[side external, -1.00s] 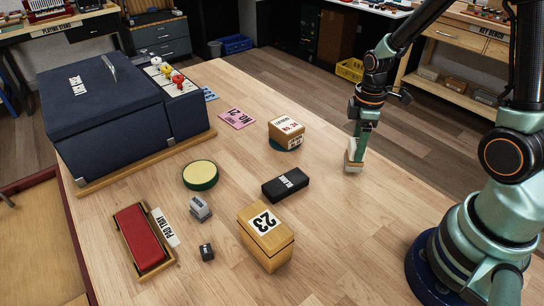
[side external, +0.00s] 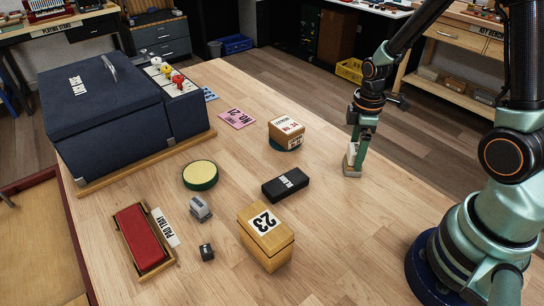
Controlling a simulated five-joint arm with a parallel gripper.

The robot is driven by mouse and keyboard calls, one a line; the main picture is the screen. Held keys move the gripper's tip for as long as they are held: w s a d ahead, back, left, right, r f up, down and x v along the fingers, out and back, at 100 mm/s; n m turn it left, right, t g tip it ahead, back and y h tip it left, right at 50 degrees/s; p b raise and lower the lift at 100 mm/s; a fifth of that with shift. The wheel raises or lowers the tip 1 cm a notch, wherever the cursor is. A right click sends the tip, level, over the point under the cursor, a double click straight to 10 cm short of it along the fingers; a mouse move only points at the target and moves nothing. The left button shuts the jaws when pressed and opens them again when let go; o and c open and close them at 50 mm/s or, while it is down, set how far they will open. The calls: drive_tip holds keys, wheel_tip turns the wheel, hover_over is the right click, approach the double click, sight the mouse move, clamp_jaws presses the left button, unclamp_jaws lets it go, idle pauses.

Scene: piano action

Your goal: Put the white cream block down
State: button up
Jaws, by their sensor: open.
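The white cream block (side external: 351,168) stands on the wooden table near its right edge, at the foot of my gripper. It is small, pale on top with a greyer lower part. My gripper (side external: 355,157) points down over the block and is open, its fingers still around or beside it. A green finger covers part of the block, so I cannot tell whether either finger touches it.
A round-based box (side external: 287,131), a black box (side external: 285,184) and a wooden box (side external: 266,236) stand left of my gripper. A dark blue case (side external: 105,120) fills the far left. The table around the block is clear.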

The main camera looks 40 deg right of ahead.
sight(357, 148)
wheel_tip(357, 148, up, 12)
drive_tip(key=s+a+r+m+t, duration=0.3)
drive_tip(key=a+r+m+t, duration=0.2)
drive_tip(key=a+r+m, duration=0.3)
drive_tip(key=shift+s+a+r+m+t, duration=0.25)
drive_tip(key=shift+r+m+t, duration=0.05)
drive_tip(key=shift+r+m, duration=0.25)
